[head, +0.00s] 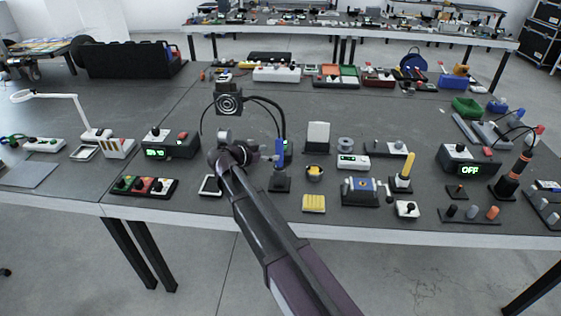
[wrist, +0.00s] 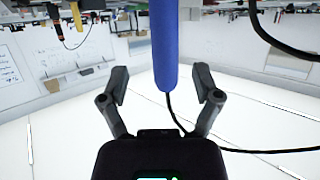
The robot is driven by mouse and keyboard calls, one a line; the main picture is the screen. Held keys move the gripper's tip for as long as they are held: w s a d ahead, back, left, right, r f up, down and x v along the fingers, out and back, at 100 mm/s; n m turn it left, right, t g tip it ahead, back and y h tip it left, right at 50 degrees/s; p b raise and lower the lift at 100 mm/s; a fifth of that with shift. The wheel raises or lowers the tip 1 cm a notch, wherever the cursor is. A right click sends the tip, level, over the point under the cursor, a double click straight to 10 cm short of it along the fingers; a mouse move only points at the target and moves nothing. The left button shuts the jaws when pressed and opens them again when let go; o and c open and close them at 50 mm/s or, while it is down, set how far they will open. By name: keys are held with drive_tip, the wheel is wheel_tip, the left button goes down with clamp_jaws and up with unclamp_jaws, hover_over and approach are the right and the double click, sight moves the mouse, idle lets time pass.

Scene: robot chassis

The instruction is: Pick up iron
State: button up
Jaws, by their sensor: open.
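The iron has a blue handle (head: 284,150). In the head view it stands upright in a black holder (head: 280,184) on the table, with a black cable arching from its top. My gripper (head: 272,152) is close to the handle, on its left. In the wrist view the blue handle (wrist: 165,45) runs down from the top edge between my two dark fingers (wrist: 160,85). The fingers are spread wide, with a gap on each side of the handle. The iron's tip is hidden.
A station with a green display (head: 170,143) stands left of my arm. A yellow sponge (head: 314,203), a small blue vise (head: 362,190) and a white panel (head: 318,136) are to the right. An orange-and-black tool (head: 514,172) stands upright at the far right.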

sight(280, 150)
drive_tip(key=shift+w, duration=0.1)
idle(0.3)
drive_tip(key=shift+b+x, duration=0.85)
drive_tip(key=shift+x, duration=1.75)
drive_tip(key=shift+w+a+r, duration=0.1)
drive_tip(key=shift+w+a, duration=0.05)
clamp_jaws()
